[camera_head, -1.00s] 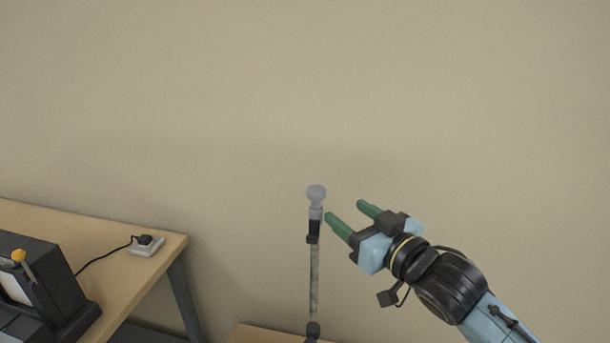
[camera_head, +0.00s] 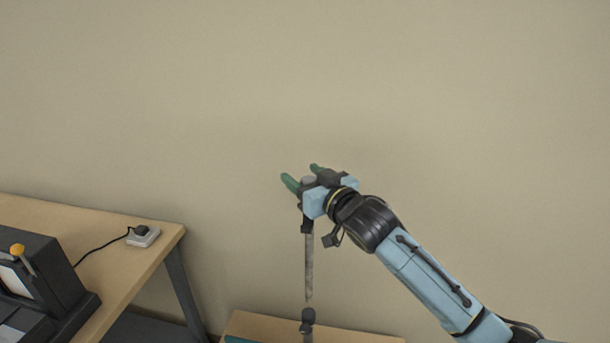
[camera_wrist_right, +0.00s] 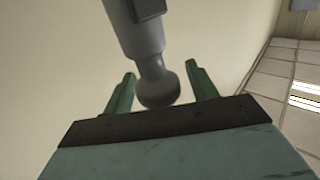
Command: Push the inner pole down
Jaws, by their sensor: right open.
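The pole (camera_head: 309,268) stands upright in front of the wall, with a dark clamp near its top and another dark fitting lower down. Its grey rounded top knob (camera_head: 308,181) shows between the green fingers of my right gripper (camera_head: 301,175). In the right wrist view the knob (camera_wrist_right: 158,92) and the grey inner pole (camera_wrist_right: 136,38) lie between the two open fingers (camera_wrist_right: 160,85), close to the palm. I cannot tell whether the fingers touch it. In the head view the gripper hides part of the pole's upper end. My left gripper is not in view.
A lower wooden surface (camera_head: 262,328) is by the pole's lower part. The wall behind is bare.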

